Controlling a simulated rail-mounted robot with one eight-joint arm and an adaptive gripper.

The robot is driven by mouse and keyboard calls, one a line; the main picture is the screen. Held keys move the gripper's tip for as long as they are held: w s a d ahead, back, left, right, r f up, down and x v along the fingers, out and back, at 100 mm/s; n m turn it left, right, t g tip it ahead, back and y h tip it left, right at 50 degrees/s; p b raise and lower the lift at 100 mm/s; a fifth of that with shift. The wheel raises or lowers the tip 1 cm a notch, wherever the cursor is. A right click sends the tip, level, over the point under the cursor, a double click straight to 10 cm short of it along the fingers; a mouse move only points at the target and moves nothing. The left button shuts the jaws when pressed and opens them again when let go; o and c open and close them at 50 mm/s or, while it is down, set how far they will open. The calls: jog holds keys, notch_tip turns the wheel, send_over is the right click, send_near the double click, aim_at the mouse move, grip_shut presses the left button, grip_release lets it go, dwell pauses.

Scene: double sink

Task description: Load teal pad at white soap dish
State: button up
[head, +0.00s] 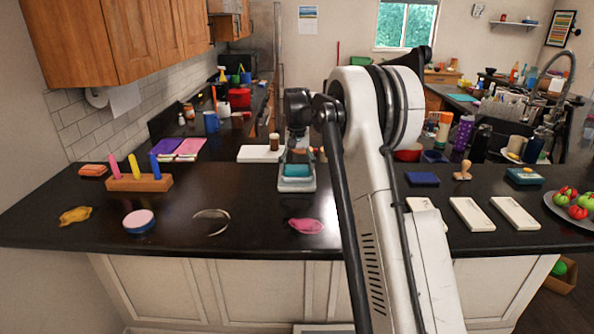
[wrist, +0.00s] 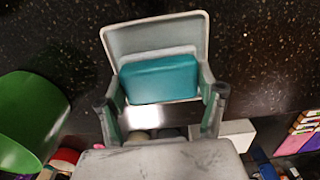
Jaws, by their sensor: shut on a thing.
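The teal pad (head: 296,170) is a rounded block at the tips of my gripper (head: 297,158), near the middle of the counter. The pale soap dish (head: 297,185) is a shallow rimmed tray directly under it. In the wrist view the teal pad (wrist: 160,78) lies within the outline of the soap dish (wrist: 153,38), towards its near end. The fingers of my gripper (wrist: 162,92) stand on either side of the pad and are shut on it. The near part of the dish is hidden, and I cannot tell whether the pad touches the dish floor.
A pink cloth (head: 306,226) and a metal ring (head: 211,222) lie in front on the dark counter (head: 255,215). A wooden block with coloured pegs (head: 139,183) stands left. White trays (head: 472,214) and a navy pad (head: 422,179) lie right. A white board (head: 260,154) is behind.

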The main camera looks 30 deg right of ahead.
aim_at(297, 167)
jog(key=shift+r+p, duration=1.3)
jog(key=shift+r, duration=2)
